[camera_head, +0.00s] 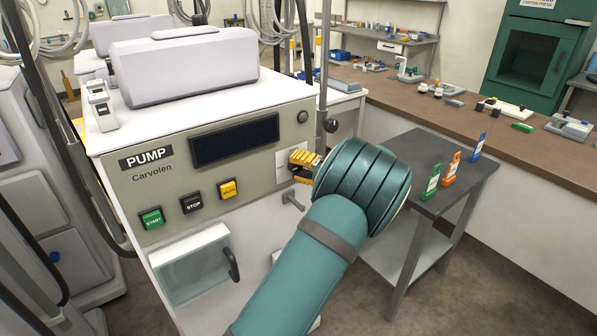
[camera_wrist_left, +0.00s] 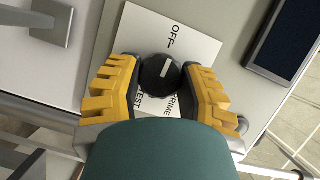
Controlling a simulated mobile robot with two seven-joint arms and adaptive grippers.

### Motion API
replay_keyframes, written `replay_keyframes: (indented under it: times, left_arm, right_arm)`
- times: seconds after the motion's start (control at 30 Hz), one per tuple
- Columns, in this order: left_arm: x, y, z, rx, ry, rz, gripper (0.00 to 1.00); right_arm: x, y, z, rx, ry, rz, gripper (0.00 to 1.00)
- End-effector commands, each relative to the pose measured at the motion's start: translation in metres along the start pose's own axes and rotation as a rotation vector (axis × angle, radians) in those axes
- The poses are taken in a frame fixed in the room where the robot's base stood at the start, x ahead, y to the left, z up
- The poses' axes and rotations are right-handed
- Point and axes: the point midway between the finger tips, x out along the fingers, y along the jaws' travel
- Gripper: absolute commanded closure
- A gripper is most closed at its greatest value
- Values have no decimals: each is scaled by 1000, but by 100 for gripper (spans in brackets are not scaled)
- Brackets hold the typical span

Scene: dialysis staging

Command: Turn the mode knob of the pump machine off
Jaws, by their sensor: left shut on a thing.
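The pump machine (camera_head: 205,150) has a front panel with a display and buttons. In the left wrist view its round black mode knob (camera_wrist_left: 160,76) sits on a white label plate (camera_wrist_left: 198,45) reading OFF, PRIME and TEST. The knob's white mark slants up toward the OFF side. My left gripper (camera_wrist_left: 159,88) has its yellow fingers on either side of the knob, shut on it. In the head view my left gripper (camera_head: 303,164) is at the panel's right edge, and its fingers hide the knob. My right gripper is in neither view.
The START (camera_head: 151,219), STOP (camera_head: 191,203) and yellow (camera_head: 228,189) buttons are left of my gripper. A grey side table (camera_head: 455,182) with several small coloured items stands at right. A long brown counter (camera_head: 440,108) runs behind it.

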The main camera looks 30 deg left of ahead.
Motion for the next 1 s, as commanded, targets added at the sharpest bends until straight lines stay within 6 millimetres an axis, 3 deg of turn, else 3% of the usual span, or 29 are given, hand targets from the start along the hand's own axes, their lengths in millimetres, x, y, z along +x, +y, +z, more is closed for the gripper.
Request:
replay_keyframes:
  times: [0.67,0.7,0.77,1.0]
  left_arm:
    - [1,-1,0,-57,0,22,96]
    - [1,-1,0,-57,0,22,48]
    - [1,-1,0,-56,0,22,28]
    - [0,-1,0,-55,0,23,28]
  right_arm:
    - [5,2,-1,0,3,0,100]
    - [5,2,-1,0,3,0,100]
    - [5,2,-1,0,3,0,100]
    - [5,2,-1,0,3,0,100]
